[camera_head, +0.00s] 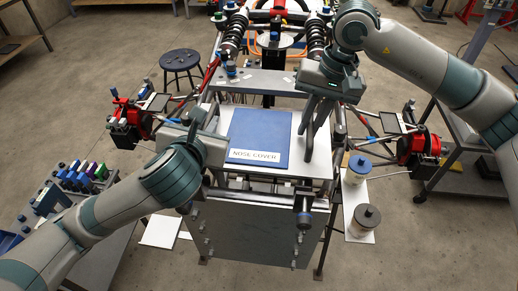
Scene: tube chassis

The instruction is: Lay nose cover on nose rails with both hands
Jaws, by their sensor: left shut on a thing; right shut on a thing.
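The nose cover (258,137) is a pale panel with a blue face and a "NOSE COVER" label. It lies roughly level over the front of the tube chassis. My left gripper (209,140) is shut on its left side. My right gripper (310,118) is shut on its right side and reaches down from above. The nose rails are mostly hidden under the cover and grippers; a chassis tube (339,135) shows just right of the panel. I cannot tell whether the cover touches the rails.
Red brake assemblies stand out at left (126,122) and right (418,147). A grey panel (257,228) hangs below the front. A stool (180,62) is behind left, a bench with coloured bins (83,176) at left, and lidded tubs (364,222) at right.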

